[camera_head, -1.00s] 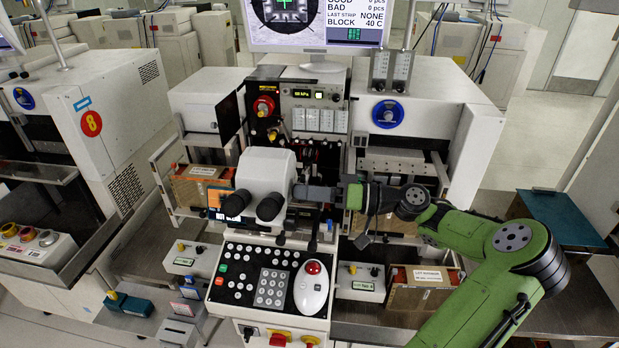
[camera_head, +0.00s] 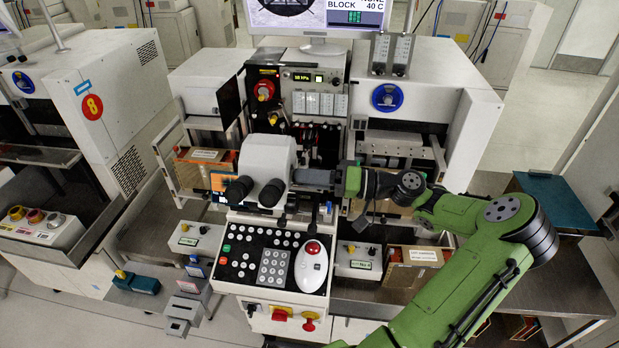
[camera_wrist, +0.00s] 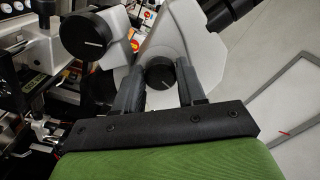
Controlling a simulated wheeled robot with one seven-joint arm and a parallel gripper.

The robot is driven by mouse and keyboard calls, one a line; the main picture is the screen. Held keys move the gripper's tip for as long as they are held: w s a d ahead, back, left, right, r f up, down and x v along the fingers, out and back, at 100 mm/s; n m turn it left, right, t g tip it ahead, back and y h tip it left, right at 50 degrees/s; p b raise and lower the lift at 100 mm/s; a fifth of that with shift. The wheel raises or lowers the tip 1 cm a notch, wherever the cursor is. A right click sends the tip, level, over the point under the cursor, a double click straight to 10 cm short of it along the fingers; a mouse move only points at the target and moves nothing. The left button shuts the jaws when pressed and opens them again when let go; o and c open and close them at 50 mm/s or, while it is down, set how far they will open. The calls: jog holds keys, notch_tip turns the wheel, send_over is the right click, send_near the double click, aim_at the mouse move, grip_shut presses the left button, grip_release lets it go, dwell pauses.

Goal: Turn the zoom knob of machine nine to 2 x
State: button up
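The microscope head (camera_head: 268,155) is a white housing with two black eyepieces on the centre machine. My gripper (camera_head: 298,178) is at its right side in the head view. In the wrist view, a round black knob (camera_wrist: 160,74) sits on the white housing. The two grey fingers of my gripper (camera_wrist: 161,76) stand apart on either side of this knob, with a narrow gap seeming to show. I cannot tell whether they touch it. A larger black knob (camera_wrist: 86,37) with a pale line is up and left of it. No zoom marks are readable.
A control panel with a keypad (camera_head: 274,265) and a white mouse-like device with a red ball (camera_head: 312,262) lies below the microscope. A monitor (camera_head: 316,14) stands above. The left machine (camera_head: 85,80) bears a red 8. Open boxes (camera_head: 415,262) flank the panel.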

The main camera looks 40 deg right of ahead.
jog(key=o, duration=0.3)
jog(key=shift+o, duration=0.2)
jog(key=shift+d, duration=0.1)
jog(key=p+v, duration=0.1)
jog(key=v, duration=1.4)
jog(key=shift+s+d, duration=0.15)
jog(key=shift+s, duration=0.15)
